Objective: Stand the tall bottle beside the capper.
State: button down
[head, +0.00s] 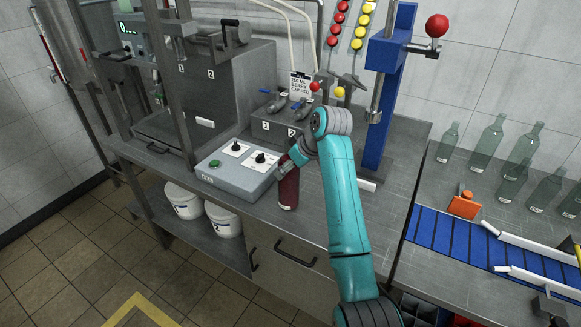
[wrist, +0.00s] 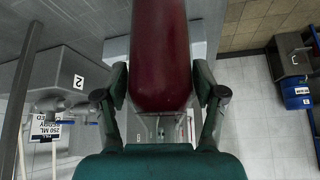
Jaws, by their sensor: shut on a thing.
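The tall bottle (head: 288,190) is filled dark red and looks upright near the front edge of the steel bench. My gripper (head: 298,158) is shut on it, with one finger on each side in the wrist view (wrist: 160,88). The bottle fills the top middle of the wrist view (wrist: 160,45). Its top is hidden by my gripper in the head view. I cannot tell whether its base touches the bench. The capper (head: 378,125), a blue column with a red-ball lever, stands behind my arm, to the right of the bottle and apart from it.
A grey control box (head: 235,170) is close left of the bottle. A filler block with numbered taps (head: 280,125) stands behind it. Several empty green bottles (head: 487,140) and a blue conveyor (head: 470,245) are to the right. Bare bench (head: 245,212) shows along the front.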

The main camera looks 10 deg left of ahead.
jog(key=shift+c, duration=0.5)
grip_release()
jog(key=shift+r, duration=0.1)
jog(key=v, duration=1.2)
